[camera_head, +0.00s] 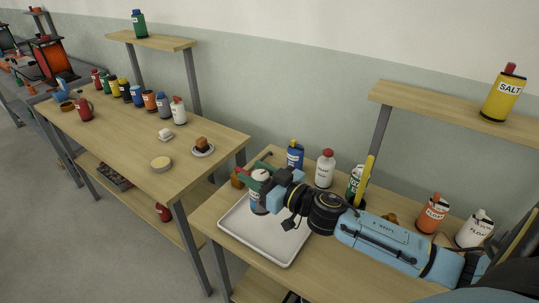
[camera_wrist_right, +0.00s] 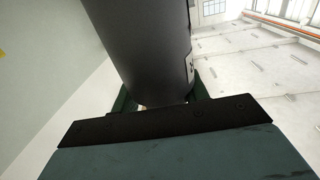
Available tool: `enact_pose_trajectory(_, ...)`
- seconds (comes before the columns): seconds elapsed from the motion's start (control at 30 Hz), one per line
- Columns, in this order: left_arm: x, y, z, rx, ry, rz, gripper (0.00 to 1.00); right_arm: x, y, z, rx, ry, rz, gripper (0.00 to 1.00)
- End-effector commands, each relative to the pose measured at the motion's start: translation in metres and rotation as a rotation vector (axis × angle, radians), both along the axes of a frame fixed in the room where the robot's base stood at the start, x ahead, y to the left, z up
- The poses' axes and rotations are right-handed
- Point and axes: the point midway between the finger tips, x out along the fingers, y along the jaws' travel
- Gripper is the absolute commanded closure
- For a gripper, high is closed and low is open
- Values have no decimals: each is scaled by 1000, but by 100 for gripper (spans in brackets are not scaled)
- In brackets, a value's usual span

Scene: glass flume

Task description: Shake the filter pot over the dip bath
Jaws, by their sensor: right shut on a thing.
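My right gripper (camera_head: 268,187) is shut on a dark grey cylindrical pot with a pale label, which looks like the filter pot (camera_head: 258,206). In the right wrist view the pot (camera_wrist_right: 150,45) fills the space between the fingers, and its far end is out of frame. In the head view the gripper partly hides it. The pot is over the left part of a shallow white tray (camera_head: 275,247), which looks like the dip bath. I cannot tell the exact gap between them. My left gripper is not in view.
Behind the tray stand a blue bottle (camera_head: 295,155), a white bottle with a red cap (camera_head: 325,168) and a green-labelled container (camera_head: 354,181). An orange bottle (camera_head: 432,214) and a white bottle (camera_head: 474,231) stand at right. A yellow salt container (camera_head: 503,96) is on the shelf (camera_head: 440,107).

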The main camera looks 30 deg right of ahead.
Motion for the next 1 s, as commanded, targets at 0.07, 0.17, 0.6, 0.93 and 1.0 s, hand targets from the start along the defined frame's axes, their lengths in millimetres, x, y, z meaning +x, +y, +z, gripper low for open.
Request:
enact_pose_trajectory(0.07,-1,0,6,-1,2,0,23,7,-19,5,1,2,31,95)
enact_pose_trajectory(0.17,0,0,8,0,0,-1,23,13,-33,8,9,1,61,95)
enact_pose_trajectory(0.6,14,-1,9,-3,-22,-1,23,14,-39,43,-3,-7,84,95)
enact_pose_trajectory(0.93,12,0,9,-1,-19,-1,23,15,-39,7,18,3,71,95)
enact_pose_trajectory(1.0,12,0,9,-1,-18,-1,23,15,-40,24,3,-7,79,95)
